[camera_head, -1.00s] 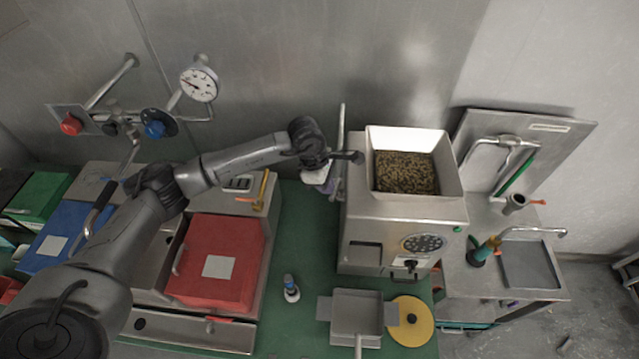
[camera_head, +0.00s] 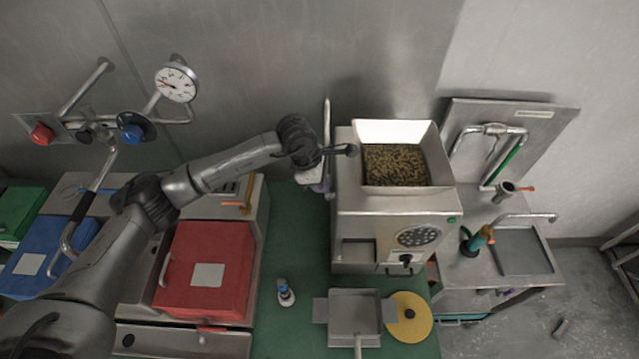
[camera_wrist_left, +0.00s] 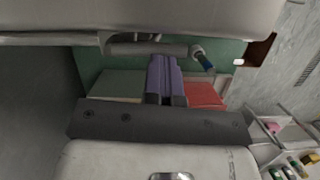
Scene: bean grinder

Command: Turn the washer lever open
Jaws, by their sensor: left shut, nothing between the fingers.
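My left gripper (camera_head: 319,188) hangs at the left side of the bean grinder (camera_head: 350,215), above the green bench. In the left wrist view its purple fingers (camera_wrist_left: 165,75) are shut with nothing between them. At the right stands a metal sink station with a back panel. A green-handled lever (camera_head: 509,162) is on that panel beside a tap pipe (camera_head: 492,130). An orange-tipped handle (camera_head: 524,189) shows on a small cup-like fitting (camera_head: 505,190). I cannot tell which of these is the washer lever. My left gripper is far from both. My right gripper is not seen.
The hopper (camera_head: 435,165) full of beans stands between my left gripper and the sink station. A small blue-topped bottle (camera_head: 285,292), a grey tray (camera_head: 355,312) and a yellow disc (camera_head: 410,330) lie in front. A red box (camera_head: 225,265) is at the left.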

